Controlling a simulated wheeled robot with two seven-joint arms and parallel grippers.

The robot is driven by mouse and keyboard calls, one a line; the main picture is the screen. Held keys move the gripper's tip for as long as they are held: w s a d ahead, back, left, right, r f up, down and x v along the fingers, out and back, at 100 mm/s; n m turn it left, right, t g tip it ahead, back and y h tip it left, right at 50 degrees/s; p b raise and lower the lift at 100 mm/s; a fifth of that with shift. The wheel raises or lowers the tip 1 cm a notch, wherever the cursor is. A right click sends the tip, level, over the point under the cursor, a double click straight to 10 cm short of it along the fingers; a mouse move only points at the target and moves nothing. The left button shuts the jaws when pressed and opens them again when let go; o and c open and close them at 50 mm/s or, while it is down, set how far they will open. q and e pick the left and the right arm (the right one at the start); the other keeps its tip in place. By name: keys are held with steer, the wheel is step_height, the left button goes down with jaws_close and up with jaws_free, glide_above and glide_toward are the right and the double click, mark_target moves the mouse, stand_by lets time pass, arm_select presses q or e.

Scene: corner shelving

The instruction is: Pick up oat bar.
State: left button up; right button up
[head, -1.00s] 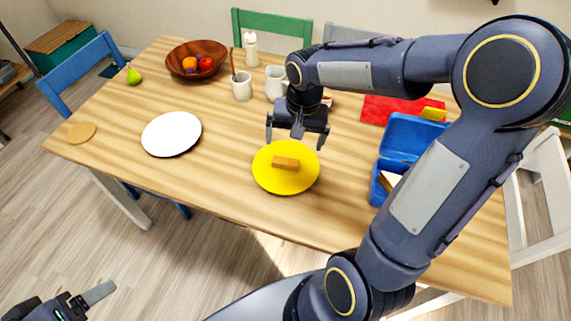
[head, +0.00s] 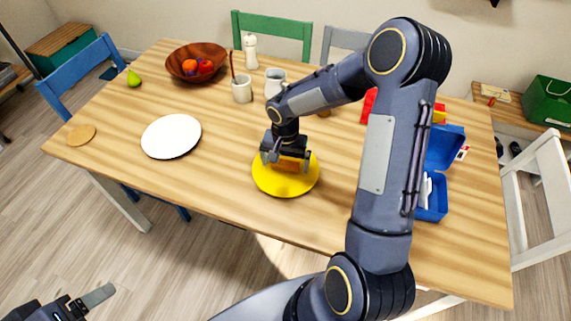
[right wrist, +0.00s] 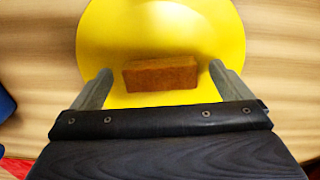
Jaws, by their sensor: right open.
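The oat bar (right wrist: 161,73) is a brown block lying on the yellow plate (right wrist: 160,25). In the head view the bar (head: 292,165) is partly hidden by my right gripper, and the yellow plate (head: 287,187) sits near the table's front edge. My right gripper (head: 284,161) is directly over the plate, pointing down. In the right wrist view its fingers (right wrist: 161,78) are open, one at each end of the bar, with a gap on both sides. My left gripper (head: 88,302) is at the bottom left, away from the table; its jaw state is unclear.
A white plate (head: 171,137) lies to the left. A wooden fruit bowl (head: 196,62), a cup with a utensil (head: 242,89) and a mug (head: 274,82) stand behind. An open blue lunch box (head: 432,196) is right of my right arm. Table between the plates is clear.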

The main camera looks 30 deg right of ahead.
steer(key=shift+f, duration=0.1)
steer(key=c, duration=0.7)
